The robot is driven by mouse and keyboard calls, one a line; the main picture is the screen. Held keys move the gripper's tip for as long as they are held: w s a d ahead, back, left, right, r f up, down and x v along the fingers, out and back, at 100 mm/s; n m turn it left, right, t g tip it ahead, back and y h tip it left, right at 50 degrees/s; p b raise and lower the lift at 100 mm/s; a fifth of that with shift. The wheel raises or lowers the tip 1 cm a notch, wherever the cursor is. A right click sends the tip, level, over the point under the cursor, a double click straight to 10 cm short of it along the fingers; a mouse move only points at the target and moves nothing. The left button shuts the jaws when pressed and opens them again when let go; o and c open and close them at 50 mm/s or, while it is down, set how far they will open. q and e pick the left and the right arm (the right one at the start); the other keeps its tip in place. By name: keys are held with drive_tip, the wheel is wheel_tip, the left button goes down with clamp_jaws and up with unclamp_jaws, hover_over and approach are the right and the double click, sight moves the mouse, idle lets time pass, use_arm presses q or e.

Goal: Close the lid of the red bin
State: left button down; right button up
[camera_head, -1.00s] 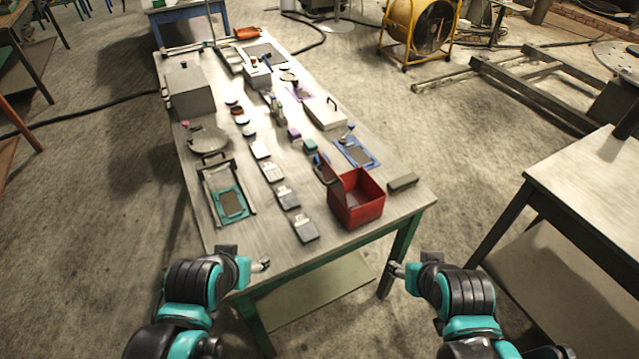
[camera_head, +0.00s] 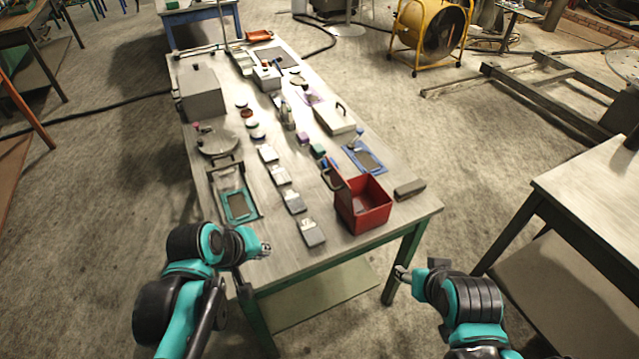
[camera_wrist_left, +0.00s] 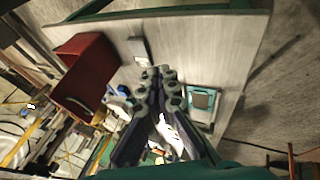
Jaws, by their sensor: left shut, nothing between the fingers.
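The red bin (camera_head: 364,212) stands near the front right corner of the table. Its lid (camera_head: 334,178) stands up open on the bin's left side, with a dark handle on it, so the inside shows. The bin also shows in the left wrist view (camera_wrist_left: 88,70) at the upper left. My left gripper (camera_head: 264,249) is shut and empty over the table's front left edge, well left of the bin. It also shows in the left wrist view (camera_wrist_left: 158,72). My right gripper (camera_head: 402,273) is off the table's front right edge, below the bin in the picture; its fingers are too small to judge.
Several grey boxes (camera_head: 312,233) lie in a row left of the bin. A teal-framed tray (camera_head: 239,206) is near the left edge. A dark block (camera_head: 409,189) lies right of the bin. The table's front strip (camera_head: 285,262) is clear.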

use_arm(q)
drive_tip(key=w+d+r+n+h+p, duration=0.15)
drive_tip(key=w+n+h, duration=0.25)
drive_tip(key=w+n, duration=0.4)
drive_tip(key=n+h+b, duration=0.2)
drive_tip(key=n+h, duration=0.3)
drive_tip(key=n, duration=0.4)
approach(334, 189)
drive_tip(key=shift+w+d+f, duration=1.45)
drive_tip(key=shift+w+f, duration=0.75)
drive_tip(key=shift+w, duration=0.25)
drive_tip(key=shift+t, duration=0.4)
drive_tip(key=shift+p, duration=0.3)
drive_tip(key=shift+w+d+r+y+p, duration=0.15)
drive_tip(key=shift+d+r+y+p, duration=0.2)
drive_tip(key=shift+p, duration=0.25)
drive_tip(key=shift+w+r+g, duration=0.1)
drive_tip(key=shift+r+g, duration=0.05)
drive_tip(key=shift+g, duration=0.15)
